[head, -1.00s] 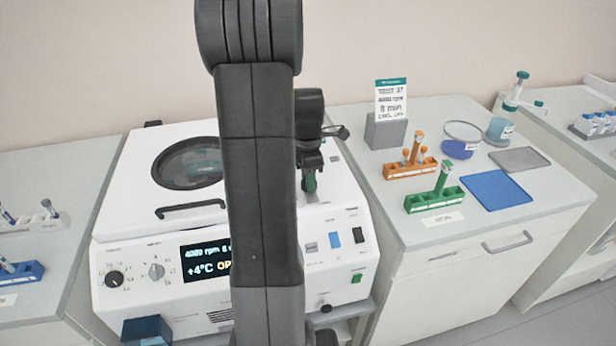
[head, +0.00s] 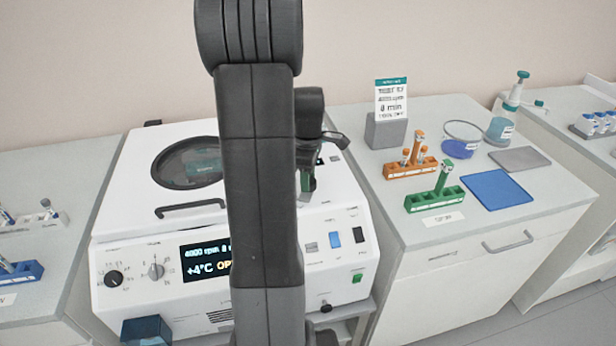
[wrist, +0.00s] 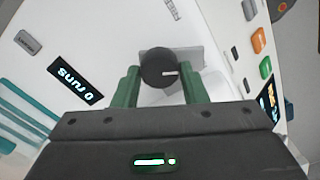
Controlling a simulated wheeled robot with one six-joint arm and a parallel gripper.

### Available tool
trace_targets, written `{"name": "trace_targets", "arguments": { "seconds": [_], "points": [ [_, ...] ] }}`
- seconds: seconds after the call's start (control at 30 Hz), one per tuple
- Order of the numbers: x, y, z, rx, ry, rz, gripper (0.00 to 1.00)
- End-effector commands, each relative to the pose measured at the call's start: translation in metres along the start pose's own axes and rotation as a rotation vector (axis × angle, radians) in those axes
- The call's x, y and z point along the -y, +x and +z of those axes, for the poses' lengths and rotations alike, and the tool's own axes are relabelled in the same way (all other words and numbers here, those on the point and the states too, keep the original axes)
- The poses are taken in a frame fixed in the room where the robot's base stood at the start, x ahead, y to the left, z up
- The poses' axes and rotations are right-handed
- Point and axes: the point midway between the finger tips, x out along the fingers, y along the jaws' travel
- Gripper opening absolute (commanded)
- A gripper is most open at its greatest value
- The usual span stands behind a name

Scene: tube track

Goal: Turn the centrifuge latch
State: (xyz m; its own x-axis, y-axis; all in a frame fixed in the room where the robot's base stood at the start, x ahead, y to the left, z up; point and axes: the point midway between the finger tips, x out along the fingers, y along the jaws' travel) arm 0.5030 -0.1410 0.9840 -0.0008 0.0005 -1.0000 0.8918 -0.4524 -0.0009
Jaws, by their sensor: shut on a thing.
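The white centrifuge (head: 130,225) stands on the left, its lid with a round dark window (head: 188,165) lying down. Its display (head: 205,262) reads "+4°C" and a partly hidden word starting "OP". My gripper (head: 307,184) is low over the right part of the centrifuge top, partly behind my own arm. In the wrist view, the green fingers of my gripper (wrist: 160,82) stand on both sides of the round black latch knob (wrist: 158,66), shut on it. A white mark on the knob points right. The latch is hidden in the head view.
A lid handle (head: 190,207) is left of my arm. On the right bench are an orange rack (head: 408,171), a green rack (head: 436,200), a blue mat (head: 497,190) and a sign (head: 391,98). Control buttons sit on the centrifuge front.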

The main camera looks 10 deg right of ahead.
Motion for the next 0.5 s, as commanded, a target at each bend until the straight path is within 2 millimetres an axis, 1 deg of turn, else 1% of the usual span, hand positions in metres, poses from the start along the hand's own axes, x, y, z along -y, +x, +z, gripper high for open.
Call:
{"name": "trace_targets", "arguments": {
  "seconds": [0.5],
  "points": [
    [-0.0018, -0.0009, 0.0003, 0.0, 0.488, 0.003, 0.16]
  ]
}}
